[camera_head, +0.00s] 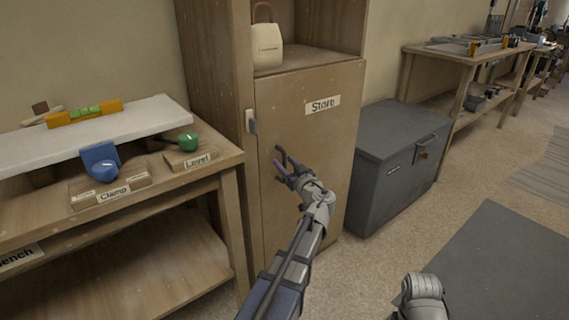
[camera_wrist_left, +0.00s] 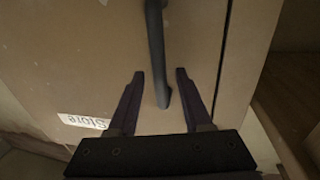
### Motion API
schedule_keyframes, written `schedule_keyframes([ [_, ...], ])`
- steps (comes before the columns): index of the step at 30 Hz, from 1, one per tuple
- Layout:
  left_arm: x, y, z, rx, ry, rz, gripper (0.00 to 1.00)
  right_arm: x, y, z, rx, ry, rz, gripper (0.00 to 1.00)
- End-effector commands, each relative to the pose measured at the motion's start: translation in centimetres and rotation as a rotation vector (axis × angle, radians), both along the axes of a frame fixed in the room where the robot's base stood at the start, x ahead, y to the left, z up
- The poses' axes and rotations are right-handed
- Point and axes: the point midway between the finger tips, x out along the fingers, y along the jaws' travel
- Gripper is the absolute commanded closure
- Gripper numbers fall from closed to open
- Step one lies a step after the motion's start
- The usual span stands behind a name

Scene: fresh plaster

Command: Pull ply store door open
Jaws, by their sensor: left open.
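The ply store door (camera_head: 310,130) is a tan panel with a "Store" label (camera_head: 322,104), and it looks shut. My left gripper (camera_head: 284,163) is in front of the door, left of its middle. In the left wrist view, the door (camera_wrist_left: 70,60) fills most of the picture. A dark bar handle (camera_wrist_left: 156,45) runs down from the top edge and ends between the two open fingers of my left gripper (camera_wrist_left: 160,74). One finger is on each side, with gaps showing. I cannot make out the handle in the head view. My right gripper is out of view.
A pale jug (camera_head: 267,46) sits in the open shelf above the door. Floor (camera_head: 480,185) is clear at right.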

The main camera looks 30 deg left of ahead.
Motion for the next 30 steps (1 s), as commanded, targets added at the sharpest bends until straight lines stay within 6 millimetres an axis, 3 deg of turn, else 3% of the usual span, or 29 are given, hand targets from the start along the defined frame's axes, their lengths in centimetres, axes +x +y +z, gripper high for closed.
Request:
schedule_keyframes([
  [12,0.36,0.64,-0.01,0.0,0.0,0.001,0.52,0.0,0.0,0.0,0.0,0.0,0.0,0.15],
  [25,0.35,0.62,-0.01,0.0,0.0,0.001,1.0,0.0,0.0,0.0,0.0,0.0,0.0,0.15],
  [30,0.35,0.61,-0.01,0.0,0.0,0.001,1.0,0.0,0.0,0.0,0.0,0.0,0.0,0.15],
])
